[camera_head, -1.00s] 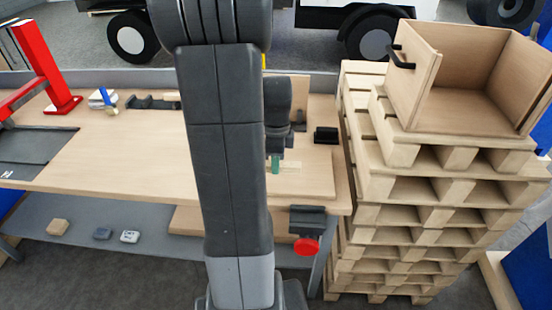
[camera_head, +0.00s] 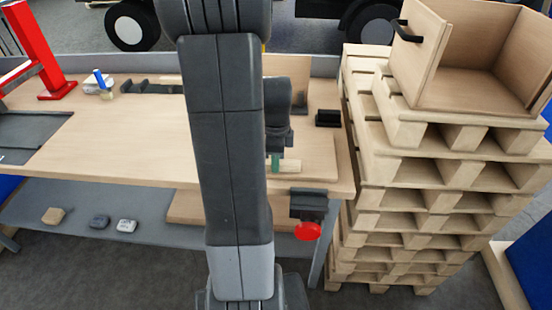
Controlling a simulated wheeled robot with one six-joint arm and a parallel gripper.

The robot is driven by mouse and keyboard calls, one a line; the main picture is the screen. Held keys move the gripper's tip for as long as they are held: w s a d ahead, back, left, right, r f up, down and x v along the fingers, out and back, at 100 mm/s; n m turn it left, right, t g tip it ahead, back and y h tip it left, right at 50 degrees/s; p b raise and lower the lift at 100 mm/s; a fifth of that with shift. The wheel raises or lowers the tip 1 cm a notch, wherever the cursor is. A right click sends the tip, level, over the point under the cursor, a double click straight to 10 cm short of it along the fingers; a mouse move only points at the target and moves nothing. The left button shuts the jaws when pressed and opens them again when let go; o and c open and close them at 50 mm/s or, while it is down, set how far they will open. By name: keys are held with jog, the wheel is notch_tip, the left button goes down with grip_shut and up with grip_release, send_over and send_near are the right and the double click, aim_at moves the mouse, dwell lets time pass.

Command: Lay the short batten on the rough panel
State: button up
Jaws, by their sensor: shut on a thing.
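A short pale wooden batten (camera_head: 289,166) shows just right of the arm, at the end of my gripper (camera_head: 277,158). My gripper is shut on it, with a green part beside the batten's left end; the arm hides the rest. The batten is over the front part of a flat wooden panel (camera_head: 318,160) lying at the right end of the bench. I take this as the rough panel; its surface texture is too small to judge. I cannot tell whether the batten touches it or hangs just above.
A black block (camera_head: 327,118) sits behind the panel. A vise with a red knob (camera_head: 308,231) hangs at the bench front. Stacked pallets (camera_head: 400,200) with an open wooden box (camera_head: 470,65) stand close right. The bench top (camera_head: 130,135) left of the arm is mostly clear.

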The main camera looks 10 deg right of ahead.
jog(key=o, duration=1.1)
jog(key=shift+c, duration=0.2)
jog(key=shift+r, duration=0.1)
notch_tip(320, 180, up, 14)
jog(key=shift+p, duration=0.35)
jog(key=shift+f, duration=0.2)
notch_tip(320, 180, down, 14)
jog(key=shift+r+b, duration=0.1)
jog(key=shift+b, duration=0.25)
jog(key=shift+r+p, duration=0.45)
jog(key=shift+r, duration=0.55)
